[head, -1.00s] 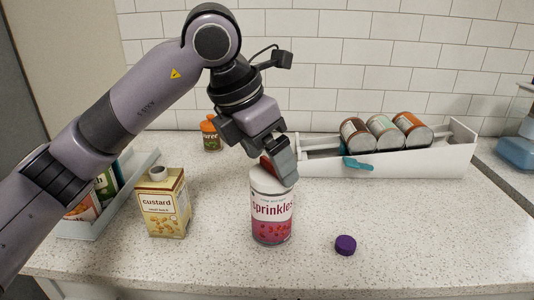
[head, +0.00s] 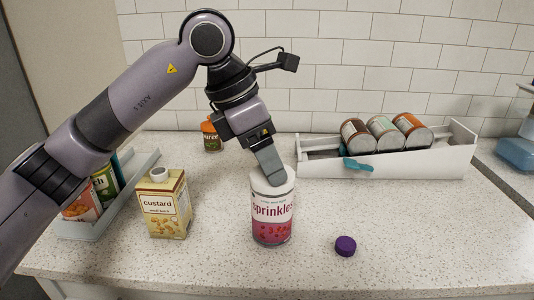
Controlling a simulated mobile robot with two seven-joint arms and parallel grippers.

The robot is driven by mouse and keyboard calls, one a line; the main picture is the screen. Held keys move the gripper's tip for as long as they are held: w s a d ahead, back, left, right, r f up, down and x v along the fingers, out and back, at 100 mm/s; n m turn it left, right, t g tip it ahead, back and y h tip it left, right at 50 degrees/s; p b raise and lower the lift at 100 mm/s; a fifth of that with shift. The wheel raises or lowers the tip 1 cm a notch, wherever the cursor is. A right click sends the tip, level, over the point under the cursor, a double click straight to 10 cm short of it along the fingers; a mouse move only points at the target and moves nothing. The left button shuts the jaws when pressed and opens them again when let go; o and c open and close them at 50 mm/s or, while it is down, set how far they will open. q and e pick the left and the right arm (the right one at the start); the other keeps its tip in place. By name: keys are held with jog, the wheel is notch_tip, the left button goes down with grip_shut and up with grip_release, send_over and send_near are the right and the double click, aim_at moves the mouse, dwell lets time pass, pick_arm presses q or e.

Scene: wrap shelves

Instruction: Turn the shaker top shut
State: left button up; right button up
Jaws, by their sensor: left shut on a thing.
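The shaker (head: 272,222) is a white and dark pink can labelled "sprinkles". It stands upright on the counter, in the middle of the head view. Its white top (head: 259,182) is partly hidden by my left gripper (head: 274,178). My left gripper reaches down from above and is shut on the shaker top. The fingers hide part of the top, so I cannot tell how far it is turned. My right gripper is not in view.
A custard carton (head: 165,205) stands left of the shaker, and a purple cap (head: 345,246) lies to its right. An orange-capped bottle (head: 210,135) is behind. A white rack (head: 420,161) with cans stands at the back right. A pale tray (head: 88,229) holds packages at left.

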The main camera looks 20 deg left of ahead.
pick_arm(q)
jog(key=m, duration=0.1)
jog(key=m+g+p, duration=0.1)
jog(key=shift+w+a+r+m+h, duration=0.1)
jog(key=shift+w+r+m+h, duration=0.05)
jog(key=shift+m+h, duration=0.25)
jog(key=m+g+p, duration=0.1)
jog(key=m, duration=0.1)
jog(key=shift+w+m, duration=0.1)
jog(key=shift+m, duration=0.3)
jog(key=shift+w+m+g+p, duration=0.1)
jog(key=shift+m+g+p, duration=0.25)
jog(key=shift+m, duration=0.55)
jog(key=m+g+p, duration=0.1)
jog(key=m, duration=0.1)
jog(key=m+g+p, duration=0.1)
jog(key=m, duration=0.2)
jog(key=shift+w, duration=0.2)
jog(key=m, duration=0.2)
jog(key=m+g+y+p, duration=0.1)
jog(key=m, duration=0.1)
jog(key=m+y+p, duration=0.1)
jog(key=m, duration=0.1)
jog(key=shift+w+d+g, duration=0.15)
jog(key=shift+d+g, duration=0.1)
jog(key=shift+g, duration=0.1)
jog(key=shift+m+p, duration=0.3)
jog(key=shift+m, duration=0.1)
jog(key=o, duration=1.1)
jog(key=shift+c, duration=0.2)
